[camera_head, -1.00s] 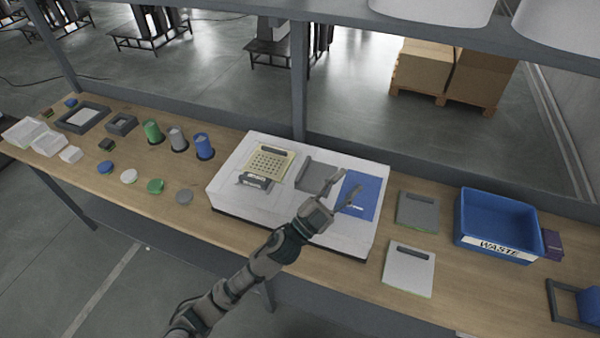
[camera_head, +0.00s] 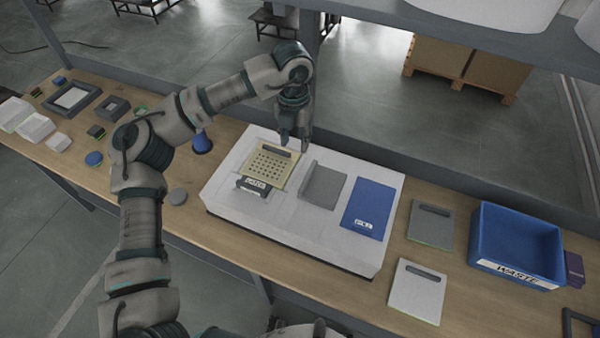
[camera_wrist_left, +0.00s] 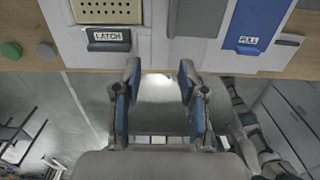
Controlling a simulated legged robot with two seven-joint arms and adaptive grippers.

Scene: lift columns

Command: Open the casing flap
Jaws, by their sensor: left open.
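A white casing (camera_head: 330,240) stands on the bench. On it are a beige perforated panel (camera_head: 270,163) with a dark tab marked LATCH (camera_head: 254,186), a grey plate (camera_head: 322,187) with a raised left edge, and a blue panel marked PULL (camera_head: 366,209). All three panels look closed or flat. My left gripper (camera_head: 294,147) is open and empty, pointing down, apart from the casing. In the left wrist view the LATCH tab (camera_wrist_left: 109,40) and blue panel (camera_wrist_left: 262,22) lie above the open fingers (camera_wrist_left: 160,80). My right gripper is not in view.
A blue waste bin (camera_head: 515,245) and two flat plates, one grey (camera_head: 430,222) and one light (camera_head: 416,290), are right of the casing. Small discs, trays and blocks lie at the left, partly hidden by my arm. A shelf post (camera_head: 308,80) rises behind the casing.

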